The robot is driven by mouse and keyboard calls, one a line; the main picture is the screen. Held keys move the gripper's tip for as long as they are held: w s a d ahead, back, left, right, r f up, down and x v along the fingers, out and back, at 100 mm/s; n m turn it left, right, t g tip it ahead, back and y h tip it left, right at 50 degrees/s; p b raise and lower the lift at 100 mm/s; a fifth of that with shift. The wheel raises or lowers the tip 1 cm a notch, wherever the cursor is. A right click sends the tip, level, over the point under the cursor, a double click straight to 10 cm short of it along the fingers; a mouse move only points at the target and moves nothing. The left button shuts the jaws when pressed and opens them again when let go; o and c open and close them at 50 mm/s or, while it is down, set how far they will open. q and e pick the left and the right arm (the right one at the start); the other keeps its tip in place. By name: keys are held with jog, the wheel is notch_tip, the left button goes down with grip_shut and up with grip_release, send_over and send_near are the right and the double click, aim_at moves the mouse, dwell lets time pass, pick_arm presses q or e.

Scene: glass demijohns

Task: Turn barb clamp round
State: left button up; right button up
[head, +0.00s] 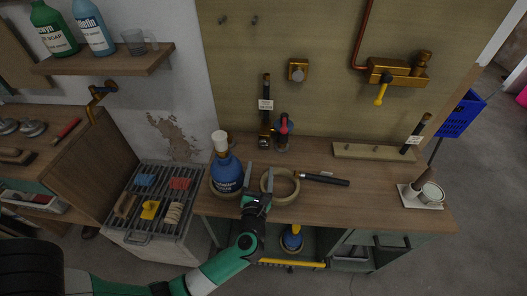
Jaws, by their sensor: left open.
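My left gripper (258,182) reaches over the front of the wooden bench, its jaws open and pointing to the back. No object shows clearly between its fingers. A blue demijohn (227,178) with a pale stopper stands upright just left of it. A tan ring (293,191) lies flat just right of it, partly behind the gripper. A small upright fitting with a red part (283,128) stands farther back against the board; it may be the barb clamp, but it is too small to tell. My right gripper is not in view.
A black-handled tool (322,179) lies right of the ring. A dark labelled tube (266,104) stands at the back. A brass tap with a yellow handle (381,90) is on the wall. A white holder with a mug (425,195) is at the right end. The bench's front right is clear.

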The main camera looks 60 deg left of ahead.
aim_at(264, 144)
pick_arm(q)
jog(key=b+x, duration=0.3)
jog(key=x, duration=0.6)
jog(key=shift+w+a, duration=0.25)
jog(key=shift+a, duration=0.1)
jog(key=shift+w+a, duration=0.15)
jog(key=shift+a, duration=0.05)
jog(key=shift+c, duration=0.2)
grip_shut()
